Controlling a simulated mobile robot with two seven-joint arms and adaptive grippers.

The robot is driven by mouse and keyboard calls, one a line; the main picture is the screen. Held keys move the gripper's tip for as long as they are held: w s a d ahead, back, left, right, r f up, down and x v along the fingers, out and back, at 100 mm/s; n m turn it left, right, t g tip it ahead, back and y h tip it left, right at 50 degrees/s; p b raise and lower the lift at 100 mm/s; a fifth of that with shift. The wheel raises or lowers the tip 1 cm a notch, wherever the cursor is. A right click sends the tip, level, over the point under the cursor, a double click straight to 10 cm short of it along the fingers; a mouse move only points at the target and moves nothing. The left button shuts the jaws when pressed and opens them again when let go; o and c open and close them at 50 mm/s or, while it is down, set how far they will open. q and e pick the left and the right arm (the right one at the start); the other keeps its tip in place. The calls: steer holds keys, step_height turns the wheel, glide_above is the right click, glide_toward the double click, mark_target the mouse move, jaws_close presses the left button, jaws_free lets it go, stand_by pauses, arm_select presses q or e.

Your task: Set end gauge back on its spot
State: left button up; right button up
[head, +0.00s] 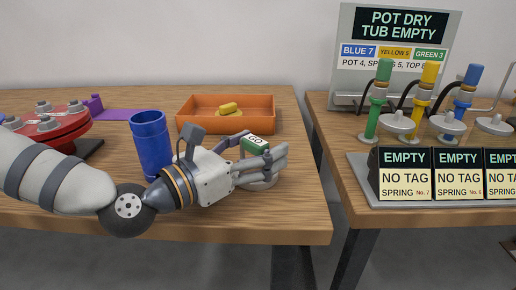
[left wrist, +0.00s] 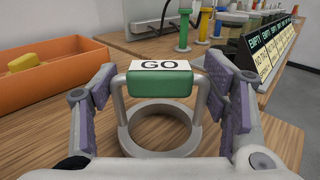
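The end gauge (head: 254,145) has a green grip with a white "GO" label, on a grey metal ring base. It stands upright on the left wooden table, near the right edge. In the left wrist view the gauge (left wrist: 160,84) is centred, its ring (left wrist: 160,148) flat on the wood. My left gripper (head: 272,160) is at the gauge. In the left wrist view my left gripper's fingers (left wrist: 160,95) are spread on either side of the grip, with small gaps seeming to show. The head view partly hides the gauge behind the fingers. My right gripper is not in view.
An orange tray (head: 190,126) holding a yellow piece (head: 229,108) stands behind the gauge. A blue cup (head: 150,145), a red flanged disc (head: 62,128) and a purple piece (head: 120,114) are leftward. Across a gap, the right table (head: 375,206) holds coloured valves (head: 376,100) and "EMPTY" signs (head: 404,175).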

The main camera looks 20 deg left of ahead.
mark_target(249, 147)
arm_select(q)
steer(key=o, duration=0.4)
steer(key=shift+r, duration=0.15)
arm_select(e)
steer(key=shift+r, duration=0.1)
arm_select(q)
steer(key=shift+s+a+r, duration=0.1)
steer(key=shift+s+a, duration=0.1)
steer(key=shift+s, duration=0.1)
steer(key=v, duration=0.3)
steer(key=p+v, duration=0.1)
steer(key=v, duration=0.1)
steer(key=shift+s+a+r, duration=0.2)
steer(key=shift+s, duration=0.1)
steer(key=p+v, duration=0.1)
steer(key=v, duration=0.1)
steer(key=p+v, duration=0.2)
steer(key=shift+s+a+r+p, duration=0.15)
steer(key=shift+s+r+p, duration=0.1)
steer(key=shift+s+p, duration=0.1)
steer(key=shift+s+a+f, duration=0.15)
steer(key=shift+s, duration=0.15)
steer(key=shift+s+f, duration=0.1)
steer(key=shift+f, duration=0.25)
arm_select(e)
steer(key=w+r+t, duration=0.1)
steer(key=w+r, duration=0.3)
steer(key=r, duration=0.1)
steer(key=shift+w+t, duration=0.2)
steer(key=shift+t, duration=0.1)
